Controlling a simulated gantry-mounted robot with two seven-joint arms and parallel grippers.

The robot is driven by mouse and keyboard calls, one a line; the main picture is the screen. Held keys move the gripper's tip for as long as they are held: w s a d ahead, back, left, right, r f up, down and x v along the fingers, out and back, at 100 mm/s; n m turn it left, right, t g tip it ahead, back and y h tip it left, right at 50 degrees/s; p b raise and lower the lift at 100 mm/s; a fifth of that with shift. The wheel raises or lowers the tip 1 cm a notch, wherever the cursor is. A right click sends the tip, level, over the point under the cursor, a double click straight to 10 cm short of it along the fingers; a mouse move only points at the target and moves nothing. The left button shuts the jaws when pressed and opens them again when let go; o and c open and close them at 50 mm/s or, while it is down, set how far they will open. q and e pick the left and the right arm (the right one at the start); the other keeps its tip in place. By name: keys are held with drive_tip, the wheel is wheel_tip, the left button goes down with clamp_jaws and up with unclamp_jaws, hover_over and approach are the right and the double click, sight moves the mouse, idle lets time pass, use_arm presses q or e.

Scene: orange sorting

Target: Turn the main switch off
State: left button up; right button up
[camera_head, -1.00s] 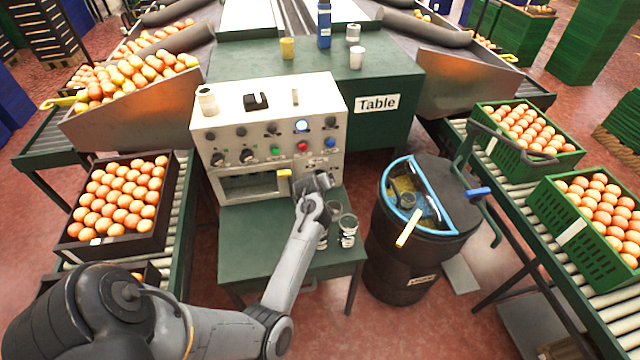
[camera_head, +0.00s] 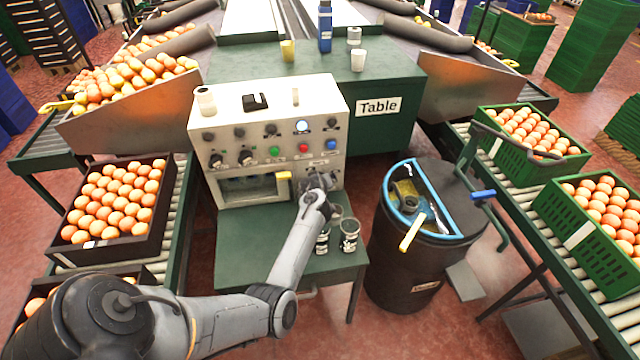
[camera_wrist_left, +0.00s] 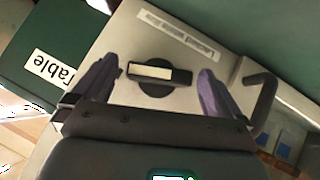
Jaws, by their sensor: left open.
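The switch is a black rotary knob (camera_wrist_left: 158,75) with a pale bar across its grip, on the cream panel face in the left wrist view. The bar lies nearly crosswise in that picture. A printed label (camera_wrist_left: 180,33) sits beside it, upside down. My left gripper (camera_wrist_left: 158,66) is open, one finger on each side of the knob, with visible gaps to it. In the head view my left gripper (camera_head: 322,182) is at the lower right of the control box (camera_head: 230,125) and hides the knob. My right gripper is not in view.
Several small knobs and coloured buttons (camera_head: 303,148) line the box front. A yellow-handled drawer or flap (camera_head: 284,175) is left of the gripper. Glass jars (camera_head: 348,235) stand on the green stand below. A black bin (camera_head: 400,262) is to the right.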

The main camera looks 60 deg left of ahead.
use_arm(q)
drive_tip(key=c, duration=1)
drive_tip(key=shift+s+f+n+t+h+b, duration=0.15)
drive_tip(key=shift+n+t+b, duration=0.2)
drive_tip(key=shift+t, duration=0.2)
drive_tip(key=shift+s+f+n+t+h+b, duration=0.15)
drive_tip(key=shift+n+t+b, duration=0.15)
drive_tip(key=shift+t, duration=0.25)
drive_tip(key=n+t+b, duration=0.1)
drive_tip(key=t, duration=0.1)
drive_tip(key=shift+a+n+t, duration=0.15)
drive_tip(key=shift+n+t, duration=0.15)
drive_tip(key=shift+n, duration=0.05)
drive_tip(key=n+t, duration=0.1)
drive_tip(key=n+t+b, duration=0.1)
drive_tip(key=t, duration=0.1)
drive_tip(key=shift+s+f, duration=0.1)
drive_tip(key=shift+f, duration=0.15)
drive_tip(key=shift+f+n+t+b, duration=0.1)
drive_tip(key=shift+n+t+b, duration=0.65)
drive_tip(key=shift+n+t, duration=0.15)
drive_tip(key=shift+t, duration=0.3)
drive_tip(key=shift+n, duration=0.3)
